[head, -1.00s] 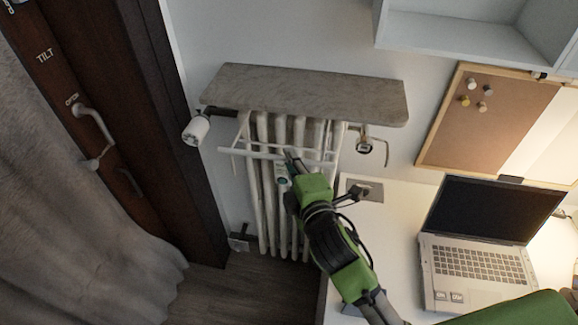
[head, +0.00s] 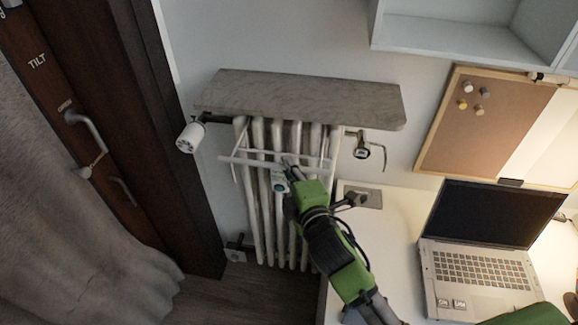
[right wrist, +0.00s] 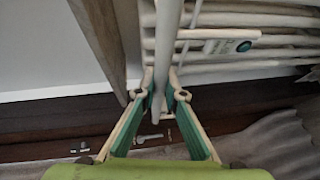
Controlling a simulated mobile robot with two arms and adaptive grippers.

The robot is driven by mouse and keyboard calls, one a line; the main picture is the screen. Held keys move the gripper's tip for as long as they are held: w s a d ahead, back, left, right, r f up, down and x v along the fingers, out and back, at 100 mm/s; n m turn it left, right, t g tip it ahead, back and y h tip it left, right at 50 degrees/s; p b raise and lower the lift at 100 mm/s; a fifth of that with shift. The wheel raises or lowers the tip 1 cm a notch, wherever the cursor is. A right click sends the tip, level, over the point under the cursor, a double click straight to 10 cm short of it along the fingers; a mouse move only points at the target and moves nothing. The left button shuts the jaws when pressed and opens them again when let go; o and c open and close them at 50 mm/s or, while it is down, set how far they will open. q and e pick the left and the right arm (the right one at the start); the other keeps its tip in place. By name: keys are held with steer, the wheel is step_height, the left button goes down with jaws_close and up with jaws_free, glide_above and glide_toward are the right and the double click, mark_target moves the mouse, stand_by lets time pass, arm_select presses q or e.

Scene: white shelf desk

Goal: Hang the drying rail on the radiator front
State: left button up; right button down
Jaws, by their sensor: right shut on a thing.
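The drying rail (head: 250,162) is a thin white frame lying across the upper front of the white ribbed radiator (head: 262,215). My right gripper (head: 287,167) is shut on the rail's front bar near its middle. In the right wrist view the bar of the rail (right wrist: 169,40) runs between the fingers of the right gripper (right wrist: 160,98). The radiator's ribs (right wrist: 270,20) show behind and to the right of it there. I cannot tell whether the rail's hooks touch the radiator top. My left gripper is not in view.
A stone shelf (head: 300,97) covers the space right above the radiator. A white valve knob (head: 190,137) is at its left and a metal fitting (head: 364,151) at its right. A desk with an open laptop (head: 485,240) stands to the right.

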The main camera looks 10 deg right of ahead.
steer(key=c, duration=2)
jaws_free()
steer(key=shift+c, duration=0.2)
steer(key=shift+f, duration=0.1)
steer(key=s+d+r, duration=0.1)
steer(key=s+r, duration=0.1)
steer(key=s, duration=0.9)
steer(key=shift+s, duration=0.4)
